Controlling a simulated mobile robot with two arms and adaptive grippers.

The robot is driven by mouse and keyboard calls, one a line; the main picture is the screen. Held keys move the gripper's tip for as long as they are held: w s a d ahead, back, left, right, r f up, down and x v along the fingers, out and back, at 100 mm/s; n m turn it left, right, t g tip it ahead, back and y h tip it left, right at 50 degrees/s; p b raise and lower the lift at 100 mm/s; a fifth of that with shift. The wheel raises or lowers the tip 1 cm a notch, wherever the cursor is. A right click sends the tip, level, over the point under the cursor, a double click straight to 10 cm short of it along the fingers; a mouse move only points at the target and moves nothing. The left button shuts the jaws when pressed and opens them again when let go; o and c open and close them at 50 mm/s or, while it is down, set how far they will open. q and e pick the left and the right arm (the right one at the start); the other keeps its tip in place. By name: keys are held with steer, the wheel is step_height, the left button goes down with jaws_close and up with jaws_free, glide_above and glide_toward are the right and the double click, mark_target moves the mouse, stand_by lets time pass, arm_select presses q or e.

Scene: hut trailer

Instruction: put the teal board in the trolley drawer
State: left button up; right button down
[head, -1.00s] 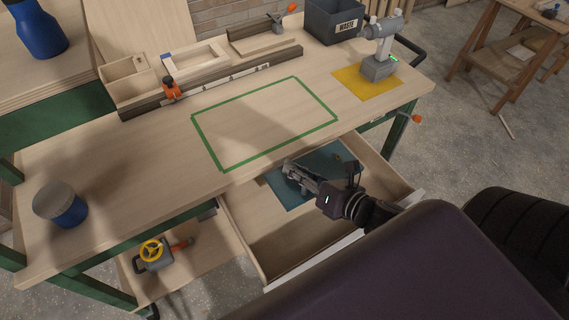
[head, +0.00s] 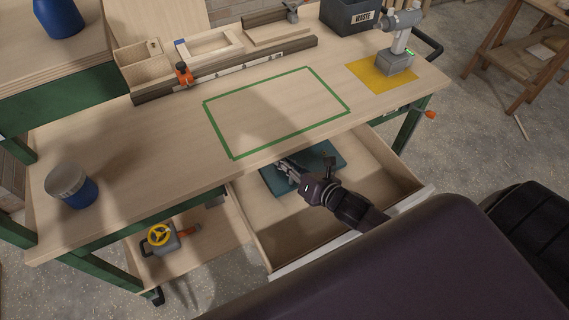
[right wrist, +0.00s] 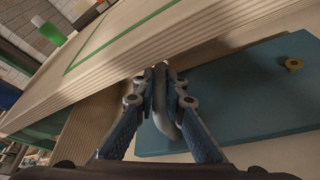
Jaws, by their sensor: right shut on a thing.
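The teal board (head: 333,154) is inside the open trolley drawer (head: 372,172), toward its back and partly under the bench top's front edge. It looks nearly flat, but I cannot tell whether it touches the drawer floor. My right gripper (head: 285,168) reaches down over it and hides part of it. A brass knob (right wrist: 292,64) sits on the board. My left gripper is out of view.
The bench top (head: 130,150) overhangs the drawer's back. A yellow-wheeled tool (head: 160,238) lies on the lower shelf. The drawer's front half is clear.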

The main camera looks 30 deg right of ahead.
steer(key=shift+w+f, duration=0.15)
steer(key=shift+f, duration=0.5)
steer(key=c, duration=2)
jaws_free()
steer(key=shift+s, duration=0.2)
steer(key=shift+v, duration=3.65)
